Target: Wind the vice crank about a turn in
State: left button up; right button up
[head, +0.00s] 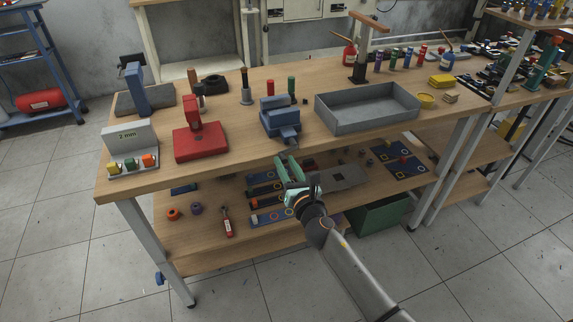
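The blue vice (279,120) stands near the front edge of the wooden workbench, left of the grey tray. A grey part (290,139) sticks out of the vice's front, over the bench edge. I cannot clearly make out the crank's handle. My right gripper (287,160), with green fingers, is just in front of the bench edge and below the vice's front. Its two fingers stand apart with a gap between them, and I see nothing held in the gap. It looks apart from the vice. My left gripper is not in view.
A grey tray (366,121) stands right of the vice and a red block-based tool (200,142) to its left. The lower shelf (190,240) below my gripper holds several small parts.

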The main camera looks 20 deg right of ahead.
grip_shut()
jog(key=shift+r+m, duration=0.1)
jog(key=shift+m, duration=0.2)
